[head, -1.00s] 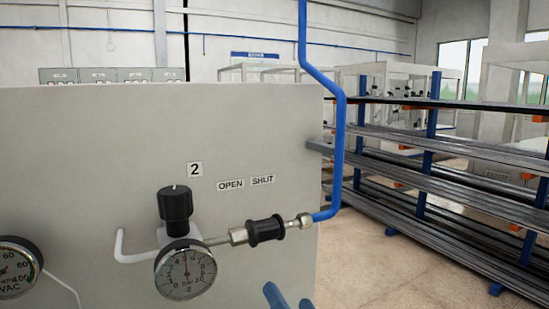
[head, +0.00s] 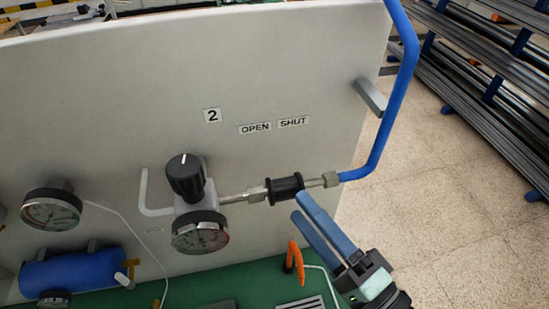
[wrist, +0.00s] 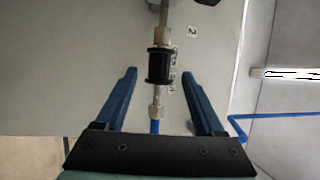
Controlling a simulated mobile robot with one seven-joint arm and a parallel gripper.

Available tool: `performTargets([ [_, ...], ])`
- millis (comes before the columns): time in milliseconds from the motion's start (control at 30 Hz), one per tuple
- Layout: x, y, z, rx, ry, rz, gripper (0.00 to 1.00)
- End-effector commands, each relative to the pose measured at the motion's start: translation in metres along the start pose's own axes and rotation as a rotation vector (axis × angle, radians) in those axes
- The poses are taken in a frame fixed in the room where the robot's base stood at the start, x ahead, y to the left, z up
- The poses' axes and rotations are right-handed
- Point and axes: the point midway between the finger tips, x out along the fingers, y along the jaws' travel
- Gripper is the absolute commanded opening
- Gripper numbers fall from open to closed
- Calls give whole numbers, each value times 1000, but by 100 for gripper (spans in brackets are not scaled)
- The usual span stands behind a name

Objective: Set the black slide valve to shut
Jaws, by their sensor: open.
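The black slide valve (head: 285,188) is a ribbed-end sleeve on a metal pipe, between a fitting on its left and one near the blue pipe. It sits below the OPEN label (head: 255,128) and SHUT label (head: 293,122); I cannot tell which setting it is at. My gripper (head: 299,204) is open and empty, its blue fingers reaching up from the lower right, close to the valve's right end. In the wrist view the valve (wrist: 159,65) appears between and slightly beyond the fingertips (wrist: 158,74). Contact is not visible. The labels are partly hidden behind the valve there.
A black knob (head: 185,178) and a pressure gauge (head: 200,234) stand left of the valve. A blue pipe (head: 384,130) bends up at the right, near a grey panel handle (head: 370,97).

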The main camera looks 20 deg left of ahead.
Motion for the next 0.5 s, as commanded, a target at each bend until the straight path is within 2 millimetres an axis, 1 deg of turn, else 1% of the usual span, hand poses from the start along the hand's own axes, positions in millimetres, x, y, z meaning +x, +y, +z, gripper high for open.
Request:
performTargets([
  [33,14,-6,1,0,-6,1,70],
  [200,48,-6,0,0,-4,0,70],
  [333,69,-4,0,-1,-3,1,70],
  [500,83,-2,0,-3,-1,1,70],
])
